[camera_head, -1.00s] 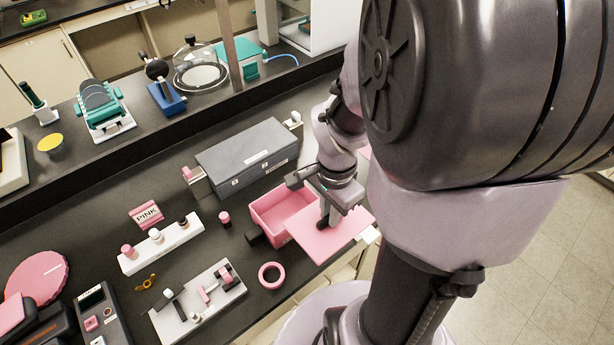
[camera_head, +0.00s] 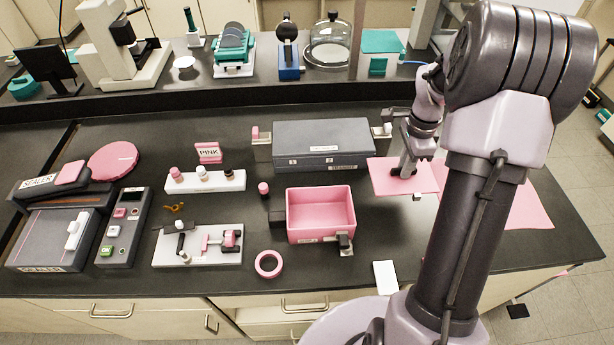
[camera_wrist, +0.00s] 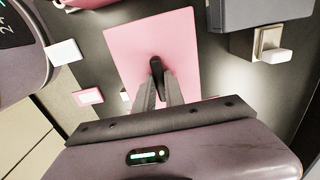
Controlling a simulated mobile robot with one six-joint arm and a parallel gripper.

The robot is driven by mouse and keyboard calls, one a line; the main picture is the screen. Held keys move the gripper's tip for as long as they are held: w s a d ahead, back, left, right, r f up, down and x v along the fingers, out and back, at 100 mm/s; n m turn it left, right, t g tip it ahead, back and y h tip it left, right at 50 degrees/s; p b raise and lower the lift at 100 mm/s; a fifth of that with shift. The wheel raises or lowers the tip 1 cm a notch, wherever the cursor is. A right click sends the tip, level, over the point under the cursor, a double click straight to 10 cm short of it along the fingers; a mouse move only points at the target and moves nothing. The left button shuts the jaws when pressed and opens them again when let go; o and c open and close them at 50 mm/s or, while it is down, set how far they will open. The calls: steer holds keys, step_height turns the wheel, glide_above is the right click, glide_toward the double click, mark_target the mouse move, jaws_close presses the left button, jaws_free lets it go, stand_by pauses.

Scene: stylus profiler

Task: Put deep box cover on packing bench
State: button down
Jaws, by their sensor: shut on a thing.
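The deep box cover (camera_head: 381,181) is a flat pink plate with a black knob, right of the open pink box (camera_head: 320,212). In the wrist view the cover (camera_wrist: 130,45) lies under my gripper (camera_wrist: 158,88), and its black knob (camera_wrist: 156,66) is between the fingertips. In the head view my gripper (camera_head: 406,170) is shut on this knob. The cover seems held above the dark bench top; its exact height is unclear.
A grey case (camera_head: 322,140) stands behind the box. A pink sheet (camera_head: 525,207) lies on the right end of the dark bench (camera_head: 300,265), partly behind my arm. A pink ring (camera_head: 268,264) and a white holder (camera_head: 205,181) are left of the box.

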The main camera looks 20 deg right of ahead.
steer(key=shift+w+d+f, duration=0.2)
steer(key=shift+w+d, duration=0.1)
steer(key=shift+w, duration=0.05)
steer(key=shift+w+a, duration=0.1)
steer(key=shift+a, duration=0.05)
steer(key=f+b, duration=0.3)
steer(key=f, duration=0.7)
steer(key=shift+a, duration=0.2)
steer(key=c, duration=1.4)
jaws_free()
steer(key=shift+f, duration=0.1)
